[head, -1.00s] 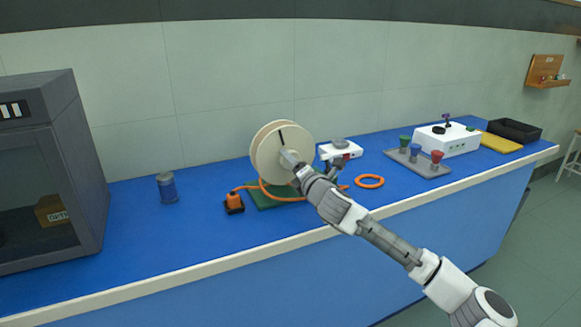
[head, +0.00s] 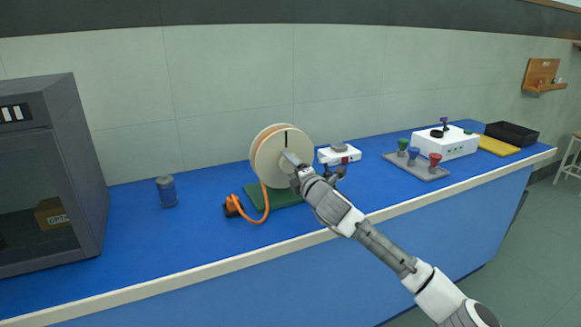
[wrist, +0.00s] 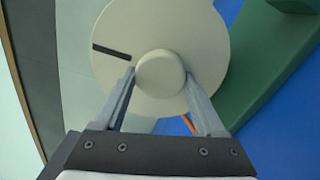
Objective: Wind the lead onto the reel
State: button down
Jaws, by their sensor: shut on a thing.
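The cream reel (head: 268,160) stands upright on a green base (head: 284,194) on the blue bench. A dark slot marks its face. Orange lead shows between its flanges and runs down from the reel in a loose loop (head: 264,212) to an orange plug (head: 233,206) at the left. In the wrist view, the reel's face (wrist: 205,50) fills the middle, with a round knob (wrist: 160,74) standing out from it. My gripper (wrist: 163,85) is shut on this knob, a finger on each side. In the head view, my gripper (head: 290,160) partly covers the reel's front.
A white device (head: 338,154) stands right of the reel. A grey tray (head: 416,170) with coloured funnels, a white box (head: 444,143) and a black tray (head: 512,133) lie farther right.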

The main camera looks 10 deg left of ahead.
jog(key=shift+c, duration=2.1)
grip_release()
jog(key=shift+d+r, duration=0.1)
jog(key=shift+r, duration=0.1)
jog(key=o, duration=0.4)
jog(key=shift+f, duration=0.15)
jog(key=p+v, duration=0.2)
jog(key=v, duration=1.5)
jog(key=shift+s+d, duration=0.1)
